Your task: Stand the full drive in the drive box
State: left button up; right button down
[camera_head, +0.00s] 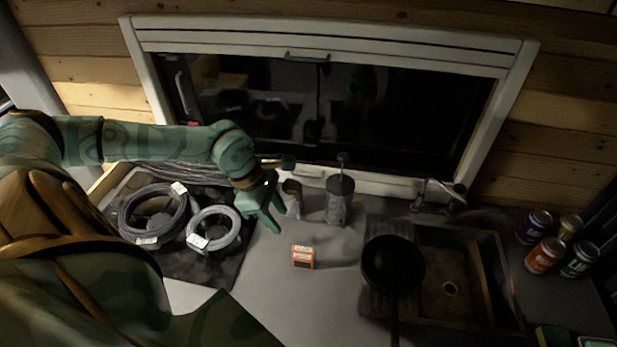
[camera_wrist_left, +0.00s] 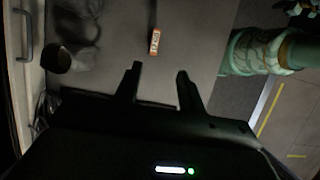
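A small orange block with a pale label, which looks like the drive (camera_head: 303,256), stands on the grey counter left of the black pan. It also shows in the left wrist view (camera_wrist_left: 154,42), beyond and between the fingertips. I cannot read whether it is the full one. My left gripper (camera_head: 272,217) is above the counter, up and left of the drive and apart from it. In the left wrist view its two fingers (camera_wrist_left: 159,74) are spread with nothing between them. I cannot make out a drive box in either view. My right gripper is not in view.
Coiled cables (camera_head: 153,214) lie on a dark panel at left. A dark canister (camera_head: 339,200) and a smaller can (camera_head: 292,197) stand behind the drive. A pan (camera_head: 393,264) rests at the sink (camera_head: 455,285). Several drink cans (camera_head: 544,255) stand far right. Counter before the drive is clear.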

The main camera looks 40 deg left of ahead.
pick_arm(q)
send_near(301, 248)
jog(key=x, duration=0.4)
jog(key=shift+s+d+f+p, duration=0.15)
jog(key=shift+d+p, duration=0.2)
jog(key=shift+d, duration=0.05)
jog(key=x, duration=0.5)
jog(key=shift+a+f+p, duration=0.1)
jog(key=shift+a+p, duration=0.15)
jog(key=shift+p, duration=0.1)
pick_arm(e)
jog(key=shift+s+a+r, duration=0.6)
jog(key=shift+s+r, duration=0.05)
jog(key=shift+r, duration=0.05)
pick_arm(q)
grip_shut()
